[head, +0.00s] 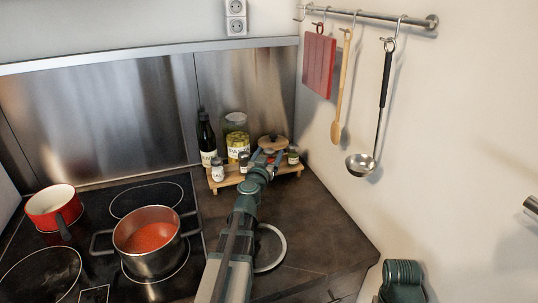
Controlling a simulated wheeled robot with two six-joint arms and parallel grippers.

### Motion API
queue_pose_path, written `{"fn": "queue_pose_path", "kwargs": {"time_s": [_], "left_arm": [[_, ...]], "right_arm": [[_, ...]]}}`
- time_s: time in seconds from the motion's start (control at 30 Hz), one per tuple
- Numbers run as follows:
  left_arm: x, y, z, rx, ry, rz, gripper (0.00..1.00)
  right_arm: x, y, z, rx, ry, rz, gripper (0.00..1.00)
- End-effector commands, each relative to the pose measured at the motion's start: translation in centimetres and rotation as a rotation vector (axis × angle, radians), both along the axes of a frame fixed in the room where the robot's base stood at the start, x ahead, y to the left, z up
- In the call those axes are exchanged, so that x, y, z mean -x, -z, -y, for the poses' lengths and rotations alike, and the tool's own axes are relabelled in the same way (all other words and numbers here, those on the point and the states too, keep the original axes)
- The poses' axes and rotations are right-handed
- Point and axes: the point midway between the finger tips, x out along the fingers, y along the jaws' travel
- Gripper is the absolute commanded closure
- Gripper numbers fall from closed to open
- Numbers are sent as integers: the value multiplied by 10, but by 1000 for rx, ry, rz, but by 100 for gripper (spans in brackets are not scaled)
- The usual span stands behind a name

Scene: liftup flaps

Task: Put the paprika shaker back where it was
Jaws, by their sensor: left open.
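A small wooden rack (287,170) stands on the dark counter in the corner, with several small shakers on it. A white-labelled shaker (217,173) is at its left end, a dark-capped shaker (243,162) is right of that, and another dark-capped shaker (293,156) is at the right end. My left gripper (270,157) is open over the rack, between the last two. A small reddish patch shows at its fingers; it may be the paprika shaker, but the gripper covers most of it and the label cannot be read. My right gripper is out of view.
A dark bottle (206,136), a jar of yellow pasta (237,138) and a round wooden lid (272,142) are behind the shakers. A steel pot of red sauce (148,240) and a red pan (55,207) are on the hob. The right counter is mostly clear.

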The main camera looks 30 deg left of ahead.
Motion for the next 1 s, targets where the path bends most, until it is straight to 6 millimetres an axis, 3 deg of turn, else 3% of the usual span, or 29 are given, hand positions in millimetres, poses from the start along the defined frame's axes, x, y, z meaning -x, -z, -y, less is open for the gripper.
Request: {"fn": "queue_pose_path", "kwargs": {"time_s": [0.5, 1.0], "left_arm": [[70, -1, 20, 0, -1, 0, 19], [72, -1, 20, 0, 0, 0, 19]], "right_arm": [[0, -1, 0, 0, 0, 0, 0], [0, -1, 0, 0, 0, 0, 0]]}}
